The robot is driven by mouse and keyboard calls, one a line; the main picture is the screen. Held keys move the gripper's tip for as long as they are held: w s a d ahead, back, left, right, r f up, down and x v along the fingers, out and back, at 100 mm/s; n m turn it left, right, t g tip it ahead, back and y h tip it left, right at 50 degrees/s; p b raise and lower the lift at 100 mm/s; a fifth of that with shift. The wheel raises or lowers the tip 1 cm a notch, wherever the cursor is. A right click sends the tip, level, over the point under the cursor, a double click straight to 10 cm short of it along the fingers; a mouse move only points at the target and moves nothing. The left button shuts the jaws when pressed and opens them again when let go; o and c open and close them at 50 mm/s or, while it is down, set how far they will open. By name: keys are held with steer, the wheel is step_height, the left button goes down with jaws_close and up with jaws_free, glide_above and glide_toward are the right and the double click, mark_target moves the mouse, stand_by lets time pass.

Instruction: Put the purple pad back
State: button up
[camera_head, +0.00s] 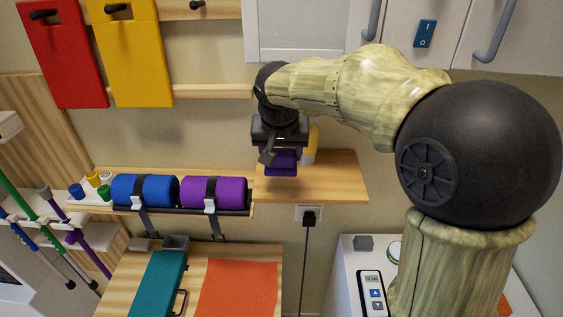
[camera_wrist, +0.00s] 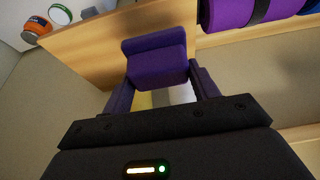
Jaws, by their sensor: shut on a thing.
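My gripper (camera_head: 280,150) points down above the right wooden shelf (camera_head: 335,180) and is shut on a small purple pad (camera_head: 281,162). In the wrist view the pad (camera_wrist: 156,55) sits between the two fingertips, its padded face showing beyond them. In the head view my gripper partly hides the pad, and I cannot tell whether it touches the shelf. A yellow and whitish thing (camera_head: 312,142) stands just behind my gripper, mostly hidden.
Blue (camera_head: 145,190) and purple (camera_head: 230,191) rollers lie strapped on a rack left of the shelf. Red (camera_head: 62,52) and yellow (camera_head: 139,52) boards hang on the wall; a hook (camera_head: 197,4) beside them looks bare. A cabinet (camera_head: 310,30) is above. A teal case (camera_head: 153,283) lies below.

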mark_target(280, 152)
steer(key=p+x, duration=0.1)
steer(key=x, duration=0.1)
steer(key=shift+w+a+f, duration=0.1)
steer(key=shift+w+f, duration=0.15)
steer(key=shift+w, duration=0.05)
steer(key=shift+f, duration=0.35)
steer(key=shift+s, duration=0.2)
steer(key=shift+w+f, duration=0.1)
steer(key=shift+f, duration=0.05)
step_height(280, 152, down, 3)
steer(key=shift+r+p, duration=0.1)
steer(key=shift+p, duration=0.7)
steer(key=shift+w+f+p, duration=0.2)
steer(key=shift+f+p, duration=0.15)
steer(key=shift+f, duration=0.15)
steer(key=o, duration=1)
